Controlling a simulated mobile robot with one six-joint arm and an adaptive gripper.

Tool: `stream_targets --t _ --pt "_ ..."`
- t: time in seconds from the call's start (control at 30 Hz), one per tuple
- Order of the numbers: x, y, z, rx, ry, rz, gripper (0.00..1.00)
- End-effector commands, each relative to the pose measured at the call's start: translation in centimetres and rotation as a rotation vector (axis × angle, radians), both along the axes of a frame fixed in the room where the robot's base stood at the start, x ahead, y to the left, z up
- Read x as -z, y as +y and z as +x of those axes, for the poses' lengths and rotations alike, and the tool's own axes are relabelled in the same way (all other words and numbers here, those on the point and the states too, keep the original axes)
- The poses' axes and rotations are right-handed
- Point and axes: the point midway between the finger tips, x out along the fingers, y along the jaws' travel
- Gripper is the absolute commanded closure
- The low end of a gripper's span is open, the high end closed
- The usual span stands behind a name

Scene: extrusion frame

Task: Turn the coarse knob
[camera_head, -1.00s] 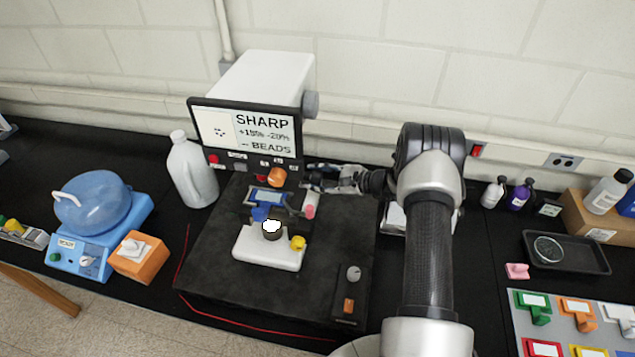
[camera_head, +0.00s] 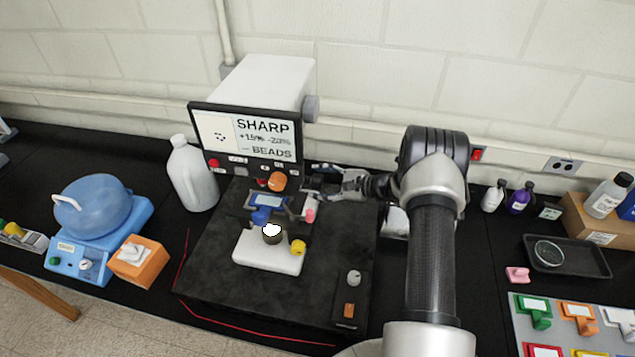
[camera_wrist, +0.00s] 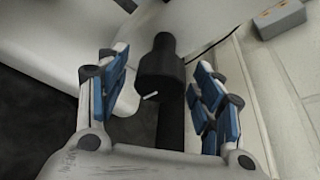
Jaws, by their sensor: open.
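In the wrist view a dark cylindrical knob (camera_wrist: 160,68) with a short white mark sits between my gripper's (camera_wrist: 160,95) two blue-padded fingers. The fingers are open, one on each side, and a gap shows on both sides of the knob. No label shows on it, so I cannot confirm that it is the coarse knob. In the head view my gripper (camera_head: 316,182) reaches in from the right, beside the instrument with the SHARP screen (camera_head: 250,137). The dark knob cannot be made out there. An orange knob (camera_head: 277,181) is just left of my gripper.
A pink part (camera_head: 310,215) is just below my gripper. A white jug (camera_head: 193,175) stands left of the screen. The dark platform's front (camera_head: 250,295) is mostly clear.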

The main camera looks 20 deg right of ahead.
Motion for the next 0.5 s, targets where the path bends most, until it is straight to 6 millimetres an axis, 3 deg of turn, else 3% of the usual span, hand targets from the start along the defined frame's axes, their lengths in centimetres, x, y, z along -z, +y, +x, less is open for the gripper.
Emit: stream_targets --t 0.5 --pt "-3.2 -6.5 -6.8 0.003 -0.001 -0.001 0.39"
